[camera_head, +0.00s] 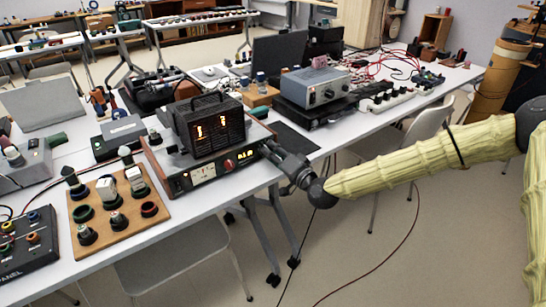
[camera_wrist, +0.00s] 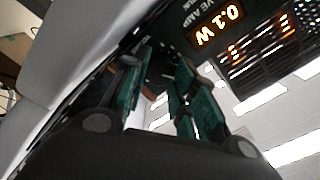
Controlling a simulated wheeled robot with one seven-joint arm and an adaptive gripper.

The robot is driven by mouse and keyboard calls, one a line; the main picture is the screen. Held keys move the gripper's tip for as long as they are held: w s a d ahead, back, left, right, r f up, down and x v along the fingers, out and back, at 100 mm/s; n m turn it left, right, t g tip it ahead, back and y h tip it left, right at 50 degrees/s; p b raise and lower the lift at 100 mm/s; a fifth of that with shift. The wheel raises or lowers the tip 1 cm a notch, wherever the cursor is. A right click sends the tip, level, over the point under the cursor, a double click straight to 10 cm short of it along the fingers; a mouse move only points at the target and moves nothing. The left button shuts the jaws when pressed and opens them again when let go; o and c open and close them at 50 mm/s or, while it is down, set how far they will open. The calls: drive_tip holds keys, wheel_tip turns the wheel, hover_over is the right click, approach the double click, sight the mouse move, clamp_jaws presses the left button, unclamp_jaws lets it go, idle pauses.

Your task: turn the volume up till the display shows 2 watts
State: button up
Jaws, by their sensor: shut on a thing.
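In the wrist view the display (camera_wrist: 216,25) appears rotated and reads 0.1 W in orange. My gripper (camera_head: 268,148) reaches in from the right to the right end of the amplifier's front. In the wrist view its teal-padded fingers (camera_wrist: 160,66) are shut on the volume knob at the panel. The fingers hide most of the knob.
A grey instrument (camera_head: 315,86) stands behind on the right. The floor in front is open, with a cable on it.

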drive_tip(key=shift+m, duration=0.5)
drive_tip(key=o, duration=1)
drive_tip(key=v, duration=1.2)
